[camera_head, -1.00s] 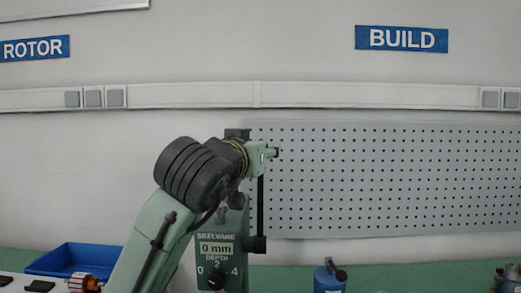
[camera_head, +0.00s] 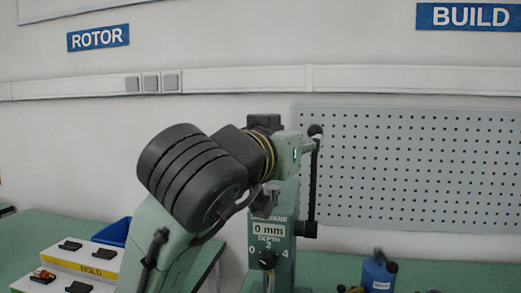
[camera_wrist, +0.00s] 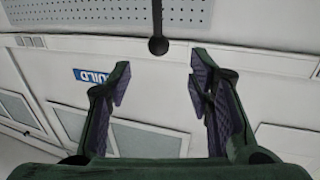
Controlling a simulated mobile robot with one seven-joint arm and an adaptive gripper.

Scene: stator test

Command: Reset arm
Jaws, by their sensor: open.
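My gripper (camera_wrist: 157,80) is open in the wrist view, its two fingers wide apart with nothing between them. A black ball-ended lever (camera_wrist: 158,45) hangs into the top of that view, beyond the fingertips. In the head view my arm reaches up and right, and its wrist overlaps the green tester (camera_head: 273,215). The fingers cannot be made out there. The tester shows a "0 mm" display (camera_head: 269,230) and a depth dial (camera_head: 267,261).
A light tray marked HOLD (camera_head: 97,271) carries several dark holders and a copper-wound part (camera_head: 43,274) at lower left. A blue bin (camera_head: 113,233) stands behind it. A blue container (camera_head: 378,272) stands right of the tester. A perforated panel (camera_head: 420,170) is behind.

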